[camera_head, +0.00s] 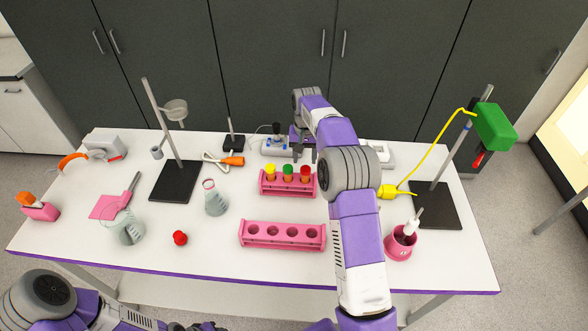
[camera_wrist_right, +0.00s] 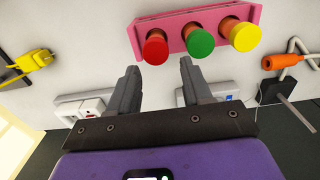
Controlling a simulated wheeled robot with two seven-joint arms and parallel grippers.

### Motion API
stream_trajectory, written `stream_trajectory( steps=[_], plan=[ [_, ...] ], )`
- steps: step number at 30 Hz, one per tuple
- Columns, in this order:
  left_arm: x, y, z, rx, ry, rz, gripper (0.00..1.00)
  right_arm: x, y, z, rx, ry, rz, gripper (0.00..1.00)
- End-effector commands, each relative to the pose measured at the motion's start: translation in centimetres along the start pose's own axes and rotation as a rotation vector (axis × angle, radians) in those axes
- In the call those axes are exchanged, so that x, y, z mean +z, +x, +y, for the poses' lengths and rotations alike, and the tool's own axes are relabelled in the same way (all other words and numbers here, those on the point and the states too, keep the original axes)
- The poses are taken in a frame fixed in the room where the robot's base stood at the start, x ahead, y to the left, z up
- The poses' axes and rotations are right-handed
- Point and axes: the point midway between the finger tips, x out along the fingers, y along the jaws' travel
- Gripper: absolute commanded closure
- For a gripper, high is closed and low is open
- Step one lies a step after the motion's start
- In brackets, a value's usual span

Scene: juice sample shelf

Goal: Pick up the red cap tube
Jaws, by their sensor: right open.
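The red cap tube (camera_head: 305,172) stands at the right end of the pink rack (camera_head: 287,190), beside the green cap tube (camera_head: 288,171) and the yellow cap tube (camera_head: 270,170). My right gripper (camera_head: 305,155) is behind the rack, close to the red cap. In the wrist view its open fingers (camera_wrist_right: 158,65) point at the red cap (camera_wrist_right: 155,48), which lies just beyond the fingertips, roughly between them; nothing is held. The red tube's body is mostly hidden. My left arm shows at the bottom left; dark parts of its gripper (camera_head: 205,327) are cut off by the edge.
A second pink rack (camera_head: 283,236) with empty holes stands in front. A red cap-like object (camera_head: 180,238), a flask (camera_head: 215,198) and a beaker (camera_head: 126,228) are left. A ring stand (camera_head: 174,180) and a right stand base (camera_head: 436,205) flank the racks. A pink pot (camera_head: 400,244) is front right.

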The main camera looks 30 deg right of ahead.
Motion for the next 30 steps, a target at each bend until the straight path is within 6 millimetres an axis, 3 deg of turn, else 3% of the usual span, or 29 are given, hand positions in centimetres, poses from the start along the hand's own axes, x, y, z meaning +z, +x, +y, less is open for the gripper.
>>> stream_trajectory(
  steps=[15, 25, 30],
  plan=[
    [0.1, 0.2, -0.1, 0.0, 0.0, -0.002, 0.57, -0.2, 6.5, -0.1, 0.002, 0.0, -0.002, 0.51],
    [0.1, 0.2, -0.1, 0.0, 0.0, -0.002, 0.57, -0.2, 7.2, -0.1, 0.0, 0.001, 0.0, 0.51],
    [0.1, 0.2, -0.1, 0.0, 0.0, -0.002, 0.57, -0.2, 7.2, -0.2, 0.0, 0.001, 0.0, 0.77]
  ],
)
